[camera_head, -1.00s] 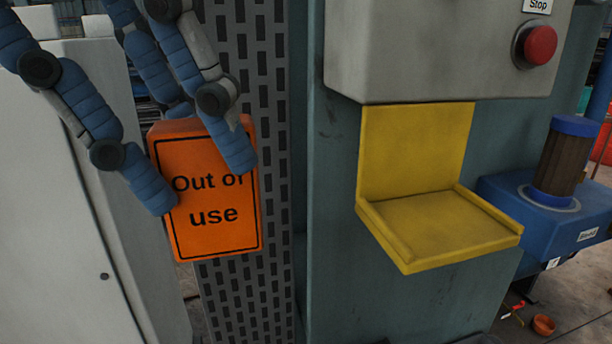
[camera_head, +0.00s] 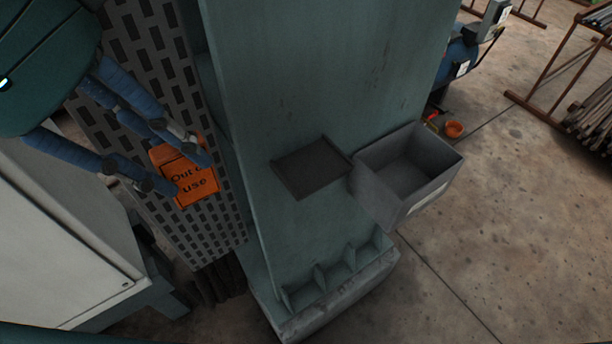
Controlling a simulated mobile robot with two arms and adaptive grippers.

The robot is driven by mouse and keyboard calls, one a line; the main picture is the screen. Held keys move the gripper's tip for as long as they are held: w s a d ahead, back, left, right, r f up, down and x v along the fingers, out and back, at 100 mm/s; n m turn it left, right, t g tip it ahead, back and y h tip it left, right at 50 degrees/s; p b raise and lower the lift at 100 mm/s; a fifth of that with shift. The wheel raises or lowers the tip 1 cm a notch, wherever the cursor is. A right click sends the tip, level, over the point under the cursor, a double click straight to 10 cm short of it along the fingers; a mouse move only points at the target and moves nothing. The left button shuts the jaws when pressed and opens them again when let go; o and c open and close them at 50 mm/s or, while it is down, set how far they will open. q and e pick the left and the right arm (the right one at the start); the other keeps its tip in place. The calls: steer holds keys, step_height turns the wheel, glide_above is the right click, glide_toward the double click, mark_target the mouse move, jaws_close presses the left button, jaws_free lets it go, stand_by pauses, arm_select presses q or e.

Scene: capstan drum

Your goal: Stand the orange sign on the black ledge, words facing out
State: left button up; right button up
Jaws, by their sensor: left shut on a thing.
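The orange sign (camera_head: 194,186) reads "Out of use" in black letters that face my camera. It is tilted in the picture. My left gripper (camera_head: 180,172) is shut on it, with blue padded fingers over its left side and upper right corner, hiding part of the words. The black ledge (camera_head: 312,167) is a flat dark plate with a low rim on the green column, to the right of the sign and apart from it. Nothing stands on the ledge. My right gripper is not in view.
A grey open bin (camera_head: 407,174) is fixed just right of the ledge. The green column (camera_head: 310,75) has a ribbed foot below. A grey slotted panel (camera_head: 150,60) is behind the sign. A white cabinet (camera_head: 60,230) stands at left. Open floor (camera_head: 500,220) lies at right.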

mark_target(194, 199)
arm_select(q)
step_height(194, 199, down, 4)
steer(key=shift+a+r+b, duration=0.1)
steer(key=shift+a+b, duration=0.05)
steer(key=shift+b, duration=0.2)
steer(key=shift+w+d, duration=0.25)
steer(key=w+d+f+p, duration=0.1)
steer(key=w+d+p, duration=0.2)
steer(key=d, duration=0.1)
steer(key=w+d+f+p, duration=0.1)
steer(key=w+d+p, duration=0.2)
steer(key=w+d, duration=0.1)
steer(key=w+d+f+p, duration=0.1)
steer(key=w+d+p, duration=0.2)
steer(key=d, duration=0.3)
steer(key=shift+w+f, duration=0.15)
steer(key=shift+a+f, duration=0.1)
steer(key=shift+f, duration=0.15)
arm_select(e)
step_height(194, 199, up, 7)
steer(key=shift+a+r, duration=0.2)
arm_select(q)
steer(key=shift+f, duration=0.1)
